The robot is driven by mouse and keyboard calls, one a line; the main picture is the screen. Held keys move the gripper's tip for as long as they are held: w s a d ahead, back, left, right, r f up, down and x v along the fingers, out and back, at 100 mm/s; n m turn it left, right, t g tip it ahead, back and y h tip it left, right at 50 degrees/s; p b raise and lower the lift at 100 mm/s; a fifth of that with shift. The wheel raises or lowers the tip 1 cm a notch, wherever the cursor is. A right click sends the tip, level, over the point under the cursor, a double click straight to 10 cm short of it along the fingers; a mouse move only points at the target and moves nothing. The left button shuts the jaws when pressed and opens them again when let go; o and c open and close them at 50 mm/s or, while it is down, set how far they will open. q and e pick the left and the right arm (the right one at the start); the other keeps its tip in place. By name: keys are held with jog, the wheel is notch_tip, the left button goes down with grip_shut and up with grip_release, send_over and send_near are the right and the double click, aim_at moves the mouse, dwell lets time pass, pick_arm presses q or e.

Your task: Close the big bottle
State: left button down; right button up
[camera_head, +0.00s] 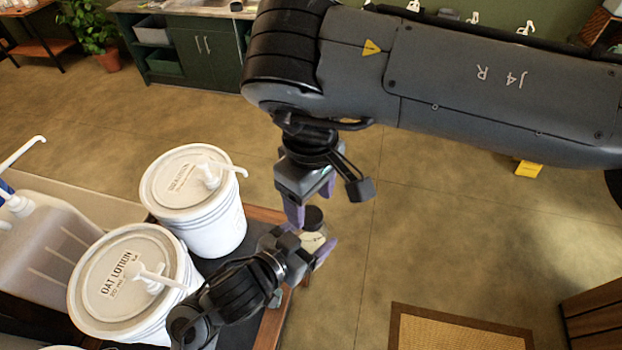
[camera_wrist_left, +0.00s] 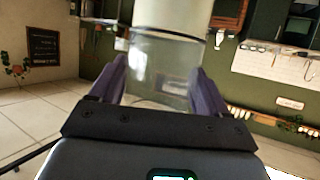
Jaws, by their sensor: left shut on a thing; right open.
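The big bottle (camera_head: 313,240), with a pale label, is held over the right edge of the table. In the left wrist view the clear glass bottle (camera_wrist_left: 155,75) sits between both fingers, its pale label at the top. A dark cap (camera_head: 313,217) shows at the bottle's top; I cannot tell whether it is seated. My left gripper (camera_head: 307,241) is shut on the bottle, its fingers also showing in the left wrist view (camera_wrist_left: 155,88). My right gripper (camera_head: 310,203) is open just above the cap, fingers pointing down; contact cannot be told.
Two white buckets with pumps, one at the back (camera_head: 180,180) and the oat lotion bucket (camera_head: 105,275) in front, stand left of the grippers. A translucent container (camera_head: 40,245) is at far left. Open floor lies to the right, with a woven mat (camera_head: 450,332).

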jog(key=n, duration=0.6)
jog(key=shift+n, duration=0.4)
jog(key=n, duration=1.4)
jog(key=shift+r, duration=0.1)
jog(key=n, duration=0.4)
jog(key=shift+n, duration=0.3)
jog(key=n, duration=1)
jog(key=shift+r, duration=0.15)
jog(key=n, duration=0.6)
jog(key=shift+w+r+n, duration=0.1)
jog(key=shift+r+n, duration=0.05)
jog(key=shift+n, duration=0.15)
jog(key=n, duration=0.6)
jog(key=shift+r, duration=0.2)
jog(key=n, duration=0.5)
jog(key=shift+w+r+n, duration=0.15)
jog(key=shift+r+n, duration=0.1)
jog(key=shift+n, duration=0.45)
jog(key=shift+w+r, duration=0.15)
jog(key=shift+r, duration=0.5)
